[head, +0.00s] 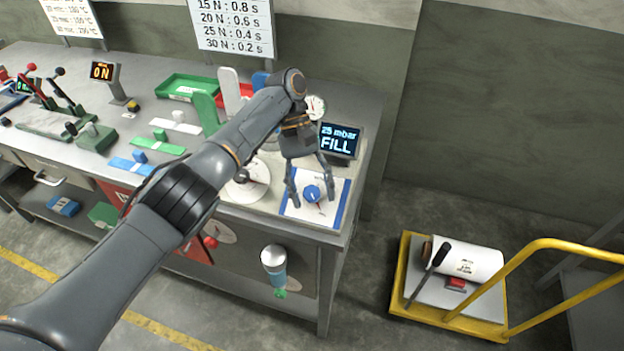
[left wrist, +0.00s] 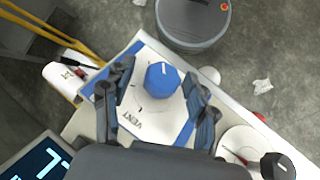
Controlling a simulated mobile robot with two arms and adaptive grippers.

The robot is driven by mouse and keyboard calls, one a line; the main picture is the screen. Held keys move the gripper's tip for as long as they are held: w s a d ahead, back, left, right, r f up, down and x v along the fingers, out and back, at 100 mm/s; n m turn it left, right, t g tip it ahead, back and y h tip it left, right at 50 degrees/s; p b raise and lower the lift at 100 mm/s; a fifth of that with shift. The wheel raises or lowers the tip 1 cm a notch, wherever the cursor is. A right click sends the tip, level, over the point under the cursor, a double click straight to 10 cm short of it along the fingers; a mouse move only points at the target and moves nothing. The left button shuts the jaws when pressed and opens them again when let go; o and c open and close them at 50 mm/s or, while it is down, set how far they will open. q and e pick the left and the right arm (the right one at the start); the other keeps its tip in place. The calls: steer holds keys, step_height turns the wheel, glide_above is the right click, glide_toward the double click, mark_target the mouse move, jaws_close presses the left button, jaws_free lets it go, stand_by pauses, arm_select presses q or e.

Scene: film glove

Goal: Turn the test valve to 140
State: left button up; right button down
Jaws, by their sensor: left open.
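The test valve is a blue knob (head: 312,193) on a white plate with blue side edges (head: 343,200), at the near right corner of the bench. The knob also shows in the left wrist view (left wrist: 161,80), beside the word VENT on the plate. My left gripper (head: 311,196) points down over the plate, open, with one finger on each side of the knob. In the left wrist view the fingers (left wrist: 158,76) stand apart from the knob. A dark display (head: 340,140) behind the plate reads 25 mbar FILL. My right gripper is not in view.
A round dial with a black knob (head: 246,176) sits left of the plate. A small gauge (head: 315,107) stands behind my wrist. A yellow cart (head: 408,280) with a white roll (head: 475,263) stands on the floor to the right. Floor between bench and cart is clear.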

mark_target(312, 189)
arm_select(q)
step_height(312, 189, up, 10)
steer(key=shift+f, duration=0.25)
steer(key=shift+s+f, duration=0.1)
stand_by(0.5)
